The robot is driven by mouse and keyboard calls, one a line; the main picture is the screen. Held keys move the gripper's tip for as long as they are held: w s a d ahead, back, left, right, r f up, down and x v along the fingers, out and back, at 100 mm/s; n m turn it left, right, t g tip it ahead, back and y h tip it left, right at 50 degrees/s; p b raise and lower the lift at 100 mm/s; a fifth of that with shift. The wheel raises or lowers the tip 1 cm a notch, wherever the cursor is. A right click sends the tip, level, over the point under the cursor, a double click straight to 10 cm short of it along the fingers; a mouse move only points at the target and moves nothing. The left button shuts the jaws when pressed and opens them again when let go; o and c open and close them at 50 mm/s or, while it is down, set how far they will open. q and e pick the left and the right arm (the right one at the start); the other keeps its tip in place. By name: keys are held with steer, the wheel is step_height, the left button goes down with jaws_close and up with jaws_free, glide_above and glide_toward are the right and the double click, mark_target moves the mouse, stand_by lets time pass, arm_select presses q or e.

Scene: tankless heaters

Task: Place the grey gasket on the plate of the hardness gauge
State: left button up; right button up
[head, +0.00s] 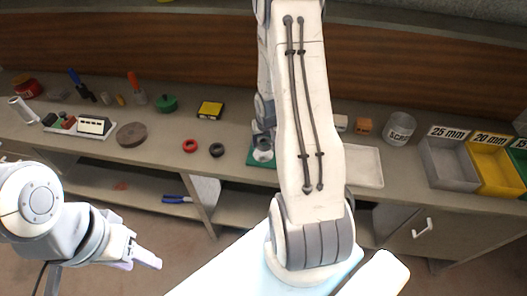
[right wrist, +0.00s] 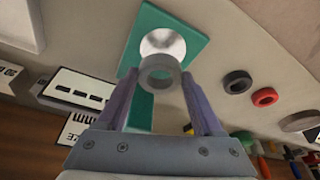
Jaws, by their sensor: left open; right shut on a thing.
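The grey gasket (right wrist: 160,72), a thick ring, is between the fingertips of my right gripper (right wrist: 160,78), which is shut on it. In the right wrist view the hardness gauge shows a green base (right wrist: 186,22) and a round silvery plate (right wrist: 163,42). The gasket overlaps the near edge of the plate in this view; I cannot tell whether they touch. In the head view the green base (head: 262,159) stands on the counter, partly hidden by my right arm. My left gripper (head: 146,260) is open and empty, low at the left, in front of the counter.
A black ring (head: 217,149) and a red ring (head: 190,145) lie left of the gauge. A white tray (head: 364,167) is to its right, with a grey bin (head: 449,164) and yellow bin (head: 494,170) beyond. A brown disc (head: 131,134) lies further left.

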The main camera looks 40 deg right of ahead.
mark_target(263, 155)
steer(key=shift+w+f, duration=0.15)
steer(key=shift+f, duration=0.15)
step_height(263, 155, down, 4)
steer(key=shift+r, duration=0.2)
steer(key=shift+f+b, duration=0.2)
steer(key=shift+b, duration=0.1)
steer(key=o, duration=1.5)
